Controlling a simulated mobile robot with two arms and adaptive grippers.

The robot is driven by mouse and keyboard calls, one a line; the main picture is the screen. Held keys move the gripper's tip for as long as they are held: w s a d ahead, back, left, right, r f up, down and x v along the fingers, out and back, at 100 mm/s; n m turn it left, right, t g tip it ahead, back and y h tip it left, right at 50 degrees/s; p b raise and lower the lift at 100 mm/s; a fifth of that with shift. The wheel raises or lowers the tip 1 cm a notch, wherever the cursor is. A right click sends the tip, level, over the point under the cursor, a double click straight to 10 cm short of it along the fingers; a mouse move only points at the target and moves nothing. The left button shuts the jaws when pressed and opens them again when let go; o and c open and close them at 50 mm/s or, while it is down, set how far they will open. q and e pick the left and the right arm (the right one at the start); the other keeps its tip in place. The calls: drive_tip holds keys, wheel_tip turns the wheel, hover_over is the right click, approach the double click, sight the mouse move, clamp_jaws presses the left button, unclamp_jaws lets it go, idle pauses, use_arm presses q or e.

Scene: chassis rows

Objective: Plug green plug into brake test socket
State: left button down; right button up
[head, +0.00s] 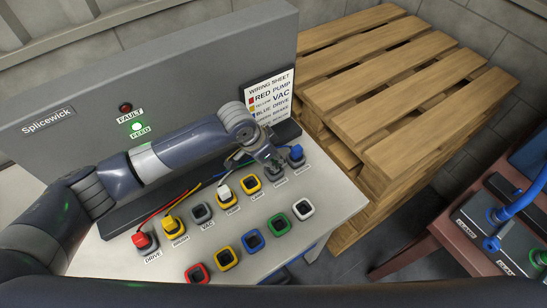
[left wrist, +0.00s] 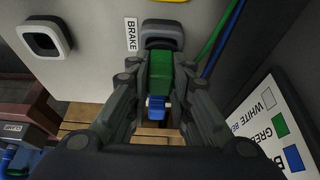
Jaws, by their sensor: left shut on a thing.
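My left gripper (head: 272,160) is over the right end of the back socket row, beside the blue plug (head: 296,152). In the left wrist view the gripper (left wrist: 158,88) is shut on the green plug (left wrist: 160,68), which lies between its fingers. The grey brake test socket (left wrist: 162,32), with its BRAKE label (left wrist: 131,34), is directly above the plug in that view. The plug overlaps the socket's near edge; I cannot tell whether it is inside. A blue piece (left wrist: 156,103) shows below the green plug. The head view hides the green plug behind the gripper. My right gripper is not in view.
Several coloured sockets, including a white one (head: 303,208), form the bench's front row. A white plug (head: 224,191) and cables are left of the gripper. The grey panel (head: 60,140) and wiring sheet (head: 270,97) stand behind. A pallet stack (head: 380,90) is beyond the bench.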

use_arm(q)
drive_tip(key=shift+f, duration=0.5)
drive_tip(key=c, duration=1.4)
unclamp_jaws()
drive_tip(key=shift+r, duration=0.1)
drive_tip(key=shift+o, duration=0.2)
drive_tip(key=v, duration=1.2)
